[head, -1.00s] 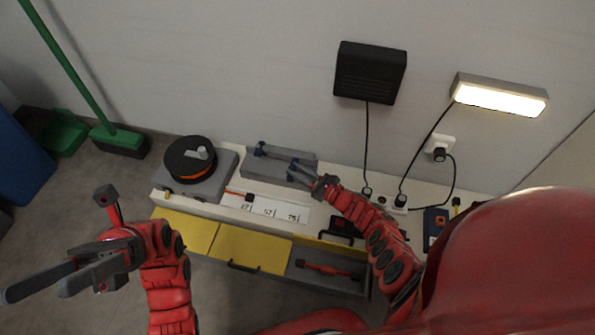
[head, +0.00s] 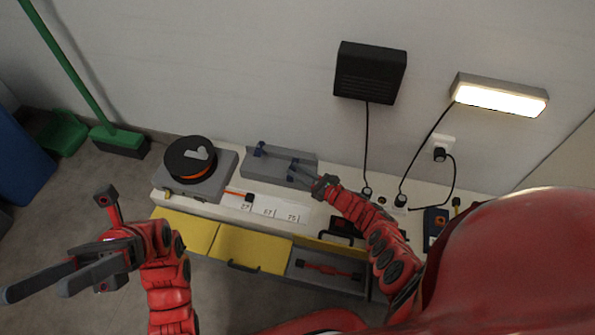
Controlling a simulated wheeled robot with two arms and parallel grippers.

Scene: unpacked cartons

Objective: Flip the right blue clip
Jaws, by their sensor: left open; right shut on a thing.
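A grey holder (head: 275,158) lies at the back of the white bench top, against the wall. The left blue clip (head: 260,149) sits at its left part. The right blue clip (head: 293,165) is on its right part, at the tips of my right gripper (head: 297,170). My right gripper is shut on this clip, and its fingers partly hide it. My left gripper (head: 40,285) is open and empty at the lower left, away from the bench over the floor.
An orange and black spool (head: 190,160) stands left of the holder. Labelled white cards (head: 270,211) lie in front. Cables run from a black box (head: 370,72) and a lit lamp (head: 499,97) to the bench. An open drawer (head: 300,272) holds a red tool.

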